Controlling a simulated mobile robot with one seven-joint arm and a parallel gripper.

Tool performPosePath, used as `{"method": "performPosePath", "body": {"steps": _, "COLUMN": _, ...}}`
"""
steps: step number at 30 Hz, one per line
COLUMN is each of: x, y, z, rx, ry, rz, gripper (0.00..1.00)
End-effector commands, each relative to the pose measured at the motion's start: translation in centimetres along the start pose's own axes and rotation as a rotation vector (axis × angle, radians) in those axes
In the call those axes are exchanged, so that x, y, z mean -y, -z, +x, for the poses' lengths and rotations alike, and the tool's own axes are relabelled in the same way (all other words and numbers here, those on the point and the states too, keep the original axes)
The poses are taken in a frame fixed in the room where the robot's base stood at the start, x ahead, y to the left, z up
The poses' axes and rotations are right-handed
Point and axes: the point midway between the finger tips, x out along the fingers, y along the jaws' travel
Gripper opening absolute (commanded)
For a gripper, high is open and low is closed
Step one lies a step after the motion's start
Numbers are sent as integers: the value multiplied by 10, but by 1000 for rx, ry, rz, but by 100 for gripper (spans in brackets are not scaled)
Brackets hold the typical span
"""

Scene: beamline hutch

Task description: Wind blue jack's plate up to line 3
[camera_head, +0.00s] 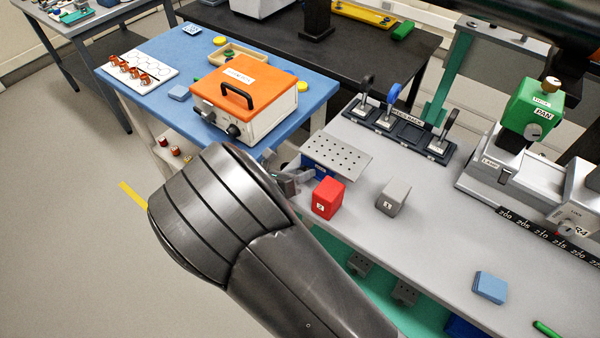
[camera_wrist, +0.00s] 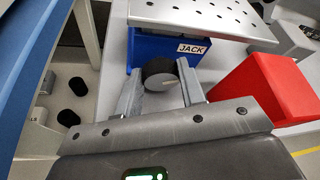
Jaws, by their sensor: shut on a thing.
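The blue jack (camera_wrist: 184,47), labelled JACK, stands on the grey bench. Its perforated metal plate (camera_head: 337,157) lies level on top, and the plate's near part shows in the wrist view (camera_wrist: 205,16). The jack's round black knob (camera_wrist: 158,70) with a grey face is on its near side. My gripper (camera_wrist: 160,91) is shut on this knob, one finger on each side. In the head view my gripper (camera_head: 287,183) is at the jack's left side, and my arm hides part of it. I see no scale lines on the jack in either view.
A red block (camera_head: 327,199) and a grey block (camera_head: 393,198) stand right of the jack. The red block (camera_wrist: 268,90) is close to my right finger.

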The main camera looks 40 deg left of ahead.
Motion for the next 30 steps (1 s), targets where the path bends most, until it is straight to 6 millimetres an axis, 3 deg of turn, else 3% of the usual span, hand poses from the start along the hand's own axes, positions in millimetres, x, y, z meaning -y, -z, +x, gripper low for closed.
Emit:
{"method": "performPosePath", "body": {"steps": 5, "x": 0, "y": 0, "z": 0, "rx": 0, "ry": -1, "rz": 0, "gripper": 14}}
{"method": "performPosePath", "body": {"steps": 14, "x": 0, "y": 0, "z": 0, "rx": -1, "ry": -21, "rz": 45, "gripper": 14}}
{"method": "performPosePath", "body": {"steps": 30, "x": 4, "y": 1, "z": 0, "rx": -2, "ry": -168, "rz": 400, "gripper": 14}}
